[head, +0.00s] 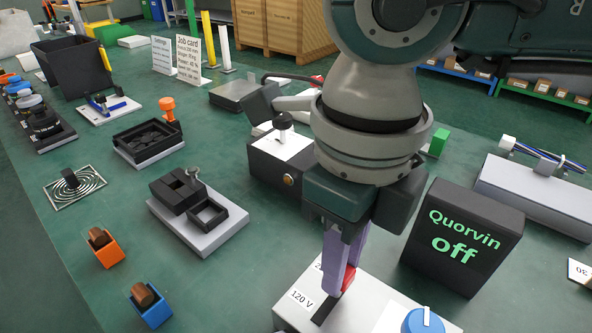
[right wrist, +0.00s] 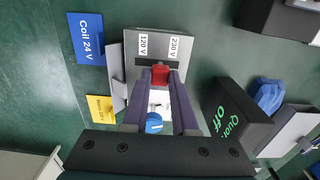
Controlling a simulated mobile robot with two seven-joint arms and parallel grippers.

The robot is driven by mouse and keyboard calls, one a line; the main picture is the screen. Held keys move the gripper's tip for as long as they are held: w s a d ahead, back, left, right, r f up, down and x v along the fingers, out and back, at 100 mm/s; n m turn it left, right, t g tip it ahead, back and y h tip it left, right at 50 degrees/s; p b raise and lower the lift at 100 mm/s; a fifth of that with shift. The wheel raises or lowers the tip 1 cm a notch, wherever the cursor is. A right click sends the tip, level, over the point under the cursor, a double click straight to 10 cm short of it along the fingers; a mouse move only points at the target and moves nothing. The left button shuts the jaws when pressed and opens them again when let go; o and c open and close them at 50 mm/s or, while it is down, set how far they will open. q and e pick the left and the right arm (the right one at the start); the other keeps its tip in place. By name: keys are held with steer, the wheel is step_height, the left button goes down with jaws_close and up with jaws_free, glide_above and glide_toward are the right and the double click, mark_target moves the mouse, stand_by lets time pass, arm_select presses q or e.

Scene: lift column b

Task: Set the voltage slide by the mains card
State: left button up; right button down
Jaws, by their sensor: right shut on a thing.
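The voltage slide is a red knob (head: 349,279) in a dark slot on a light grey box (head: 368,311). It also shows in the right wrist view (right wrist: 160,74). Labels 120 V (right wrist: 143,45) and 230 V (right wrist: 174,48) stand beside the slot. In the head view bare slot shows next to the 120 V label, with the knob towards the 230 V side. My right gripper (head: 342,282) is shut on the knob, its purple fingers on either side. A yellow card (right wrist: 100,108) seems to read Mains; its value is too small to read. My left gripper is not in view.
A blue dial (head: 424,321) sits on the same box. A black display (head: 463,236) reading "Quorvin off" stands close to the right. A blue Coil 24 V card (right wrist: 87,39) lies beside the box. A black-and-white unit (head: 283,157) stands behind.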

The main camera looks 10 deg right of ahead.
steer(key=shift+w+d+b, duration=0.45)
steer(key=shift+w+d, duration=0.25)
steer(key=shift+d, duration=0.1)
steer(key=c, duration=1.2)
jaws_free()
steer(key=o, duration=0.5)
step_height(320, 180, up, 10)
steer(key=shift+p, duration=0.5)
